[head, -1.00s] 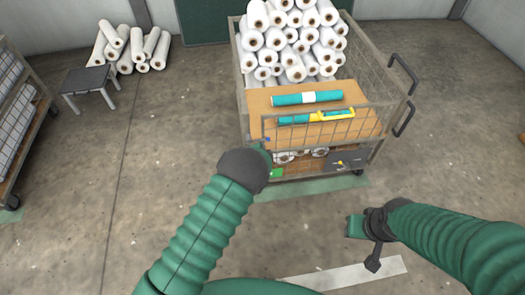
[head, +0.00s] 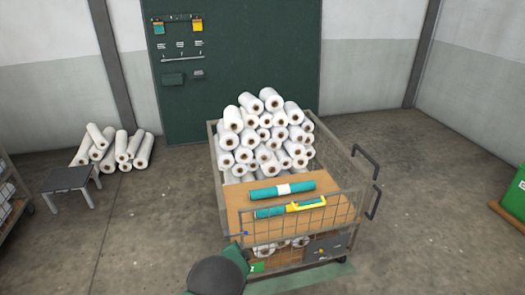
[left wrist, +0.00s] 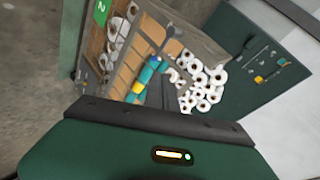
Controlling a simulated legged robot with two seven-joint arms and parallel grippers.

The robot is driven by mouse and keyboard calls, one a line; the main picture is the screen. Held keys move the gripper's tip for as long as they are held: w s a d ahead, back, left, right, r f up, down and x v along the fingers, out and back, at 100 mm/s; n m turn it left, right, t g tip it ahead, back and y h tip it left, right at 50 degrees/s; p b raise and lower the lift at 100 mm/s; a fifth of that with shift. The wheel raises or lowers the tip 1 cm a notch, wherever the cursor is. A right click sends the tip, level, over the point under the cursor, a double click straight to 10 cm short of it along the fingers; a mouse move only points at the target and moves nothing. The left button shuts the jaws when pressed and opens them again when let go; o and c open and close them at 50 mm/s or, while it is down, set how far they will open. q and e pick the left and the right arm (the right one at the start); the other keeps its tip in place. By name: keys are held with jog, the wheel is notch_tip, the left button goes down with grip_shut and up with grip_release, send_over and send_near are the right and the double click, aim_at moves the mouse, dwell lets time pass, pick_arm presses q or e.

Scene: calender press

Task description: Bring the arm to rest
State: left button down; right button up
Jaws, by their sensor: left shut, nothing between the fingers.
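My left gripper (head: 238,254) is low in the head view, in front of the cart's near left corner, and partly hidden by my own dark wrist. In the left wrist view its dark fingers (left wrist: 168,92) are together with nothing between them. The wire cart (head: 361,205) stands ahead with a stack of white rolls (head: 262,136). My right gripper is out of view.
A small grey table (head: 68,179) and loose white rolls (head: 122,148) are at the left. A dark green panel (head: 235,60) with hung tools stands at the back. A green box (head: 513,195) is at the right edge. The floor right of the cart is clear.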

pick_arm(q)
jog(key=s+a+r+n+g+p, duration=0.25)
jog(key=s+r+n, duration=0.2)
jog(key=r, duration=0.45)
jog(key=s+a+r+n+g+p, duration=0.1)
jog(key=s+r, duration=0.3)
jog(key=s, duration=0.6)
jog(key=s+a+r+n+g+p, duration=0.1)
jog(key=s+r+n+g+p, duration=0.2)
jog(key=s, duration=0.7)
jog(key=s+a+r+n+g+h+p, duration=0.1)
jog(key=s+a+r+n+g+p, duration=0.1)
jog(key=s+r, duration=0.5)
jog(key=s+n, duration=0.1)
jog(key=s, duration=0.2)
jog(key=shift+s, duration=0.25)
jog(key=shift+s+a, duration=0.1)
